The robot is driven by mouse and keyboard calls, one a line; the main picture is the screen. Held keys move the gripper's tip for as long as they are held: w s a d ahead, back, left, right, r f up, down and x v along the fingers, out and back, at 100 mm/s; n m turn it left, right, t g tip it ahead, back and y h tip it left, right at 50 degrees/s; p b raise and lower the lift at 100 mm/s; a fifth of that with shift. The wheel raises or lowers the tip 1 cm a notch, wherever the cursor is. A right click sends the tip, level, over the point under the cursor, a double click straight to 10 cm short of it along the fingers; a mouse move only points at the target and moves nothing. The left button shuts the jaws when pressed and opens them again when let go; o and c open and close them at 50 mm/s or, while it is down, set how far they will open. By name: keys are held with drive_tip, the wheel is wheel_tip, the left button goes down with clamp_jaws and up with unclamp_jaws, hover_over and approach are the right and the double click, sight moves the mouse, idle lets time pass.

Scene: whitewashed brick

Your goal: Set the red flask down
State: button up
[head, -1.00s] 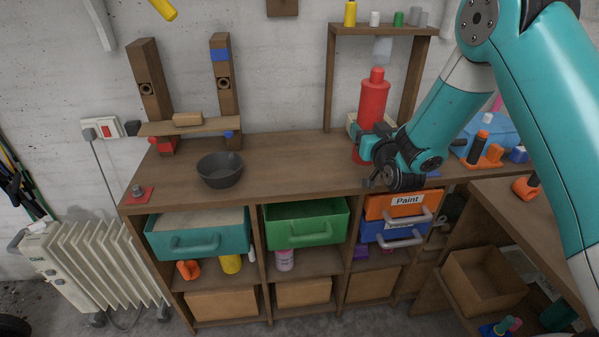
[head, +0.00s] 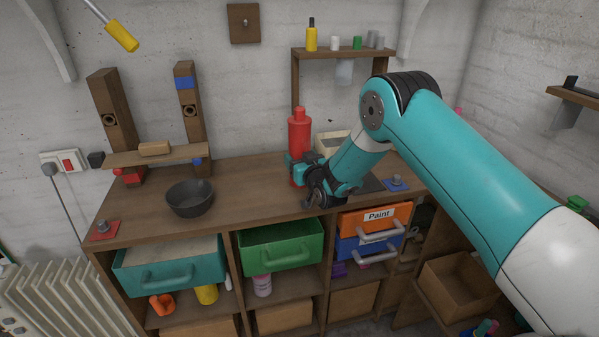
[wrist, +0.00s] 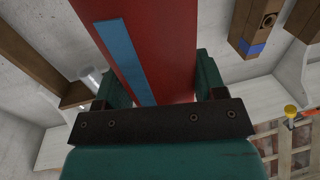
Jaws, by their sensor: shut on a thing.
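A dark bowl (head: 190,199) stands on the bench to the left. A wooden rack (head: 155,155) is at the back left. The small shelf (head: 345,51) with several small containers rises behind. A pale box (head: 331,145) sits right of the flask. The bench between bowl and flask is clear.

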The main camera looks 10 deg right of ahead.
drive_tip(key=shift+f+p, duration=0.5)
drive_tip(key=shift+f, duration=2.35)
drive_tip(key=o, duration=1.4)
drive_tip(key=shift+f, duration=0.15)
